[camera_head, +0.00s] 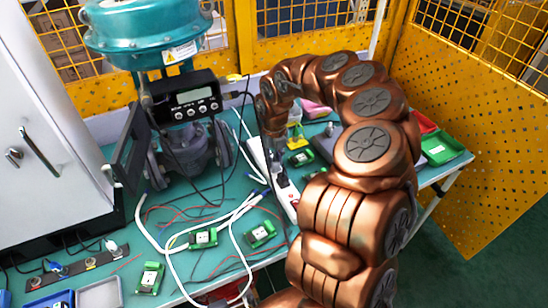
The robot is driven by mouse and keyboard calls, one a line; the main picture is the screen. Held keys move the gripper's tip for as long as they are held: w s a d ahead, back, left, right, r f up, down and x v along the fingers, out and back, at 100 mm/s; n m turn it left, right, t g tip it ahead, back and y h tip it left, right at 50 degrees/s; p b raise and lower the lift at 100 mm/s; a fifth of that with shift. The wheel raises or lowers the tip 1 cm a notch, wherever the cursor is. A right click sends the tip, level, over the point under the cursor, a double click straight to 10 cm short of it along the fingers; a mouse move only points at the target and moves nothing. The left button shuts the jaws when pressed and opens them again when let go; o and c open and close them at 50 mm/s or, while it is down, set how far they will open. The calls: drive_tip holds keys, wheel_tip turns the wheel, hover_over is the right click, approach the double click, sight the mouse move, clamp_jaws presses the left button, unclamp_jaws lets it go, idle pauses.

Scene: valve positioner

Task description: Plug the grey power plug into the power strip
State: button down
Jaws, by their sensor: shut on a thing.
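The white power strip (291,196) lies on the green table, running from behind my gripper toward the front. My arm arches over from the right, and its dark gripper (278,164) points down at the strip. The gripper is small and partly lost against dark cables. It is shut on the grey power plug (281,180), which shows only as a small light-grey shape at the strip's top. I cannot tell whether the plug's pins are in a socket or just above it.
The teal valve (150,35) with its black positioner box (186,100) stands left of the strip. White cables (235,222) and several small green circuit boards (203,238) cover the table front. A grey cabinet (45,140) stands left; yellow perforated panels (480,130) close the right.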

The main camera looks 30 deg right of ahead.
drive_tip(key=shift+s+f, duration=0.1)
drive_tip(key=shift+f, duration=0.5)
idle(1.9)
drive_tip(key=c, duration=0.9)
unclamp_jaws()
drive_tip(key=shift+r, duration=0.1)
drive_tip(key=shift+o, duration=0.6)
drive_tip(key=shift+o, duration=1.1)
drive_tip(key=shift+r+p, duration=0.1)
drive_tip(key=shift+p, duration=0.2)
drive_tip(key=shift+r+p, duration=1.8)
drive_tip(key=shift+r, duration=1.65)
